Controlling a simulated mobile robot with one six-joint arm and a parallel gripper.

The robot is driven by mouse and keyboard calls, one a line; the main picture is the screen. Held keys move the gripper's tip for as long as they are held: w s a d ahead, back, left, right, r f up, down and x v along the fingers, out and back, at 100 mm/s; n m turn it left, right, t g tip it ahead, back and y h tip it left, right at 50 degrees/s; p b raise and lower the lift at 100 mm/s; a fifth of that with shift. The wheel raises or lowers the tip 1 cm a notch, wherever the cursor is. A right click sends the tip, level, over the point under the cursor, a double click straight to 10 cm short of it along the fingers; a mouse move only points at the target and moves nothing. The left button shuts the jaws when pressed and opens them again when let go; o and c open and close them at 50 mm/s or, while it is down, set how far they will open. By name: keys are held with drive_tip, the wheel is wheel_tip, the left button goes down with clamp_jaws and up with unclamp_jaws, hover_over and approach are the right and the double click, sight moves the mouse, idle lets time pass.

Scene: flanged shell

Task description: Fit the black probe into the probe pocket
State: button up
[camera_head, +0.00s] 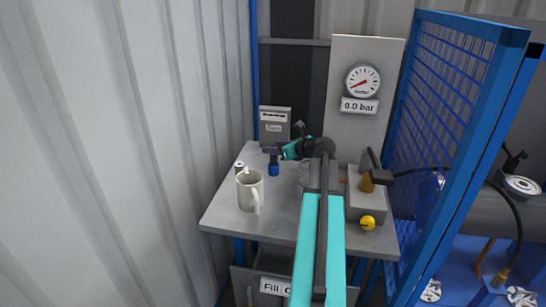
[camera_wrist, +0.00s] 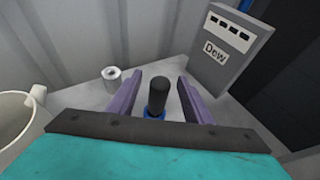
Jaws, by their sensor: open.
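The black probe (camera_wrist: 157,95) stands upright in the wrist view, with a blue part (camera_wrist: 154,115) around or under its lower end. My gripper (camera_wrist: 160,82) is open, its two purple fingers on either side of the probe with gaps visible between. In the head view my gripper (camera_head: 270,151) is above the blue part (camera_head: 273,169) on the table; the probe is not clearly distinguishable there. A grey box labelled "Dew" (camera_head: 275,126) stands behind; it also shows in the wrist view (camera_wrist: 228,45). I cannot identify the probe pocket.
A cream mug (camera_head: 249,190) stands on the table (camera_head: 225,211) at left. A small metal cylinder (camera_wrist: 112,80) is left of my fingers. A gauge panel (camera_head: 364,125) stands behind. A yellow knob (camera_head: 367,222) is at right, near blue mesh fencing (camera_head: 440,95).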

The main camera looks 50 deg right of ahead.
drive_tip(key=x, duration=0.4)
drive_tip(key=shift+w+f, duration=0.15)
drive_tip(key=shift+w, duration=0.15)
clamp_jaws()
idle(0.4)
wheel_tip(320, 180, up, 10)
idle(0.8)
idle(0.5)
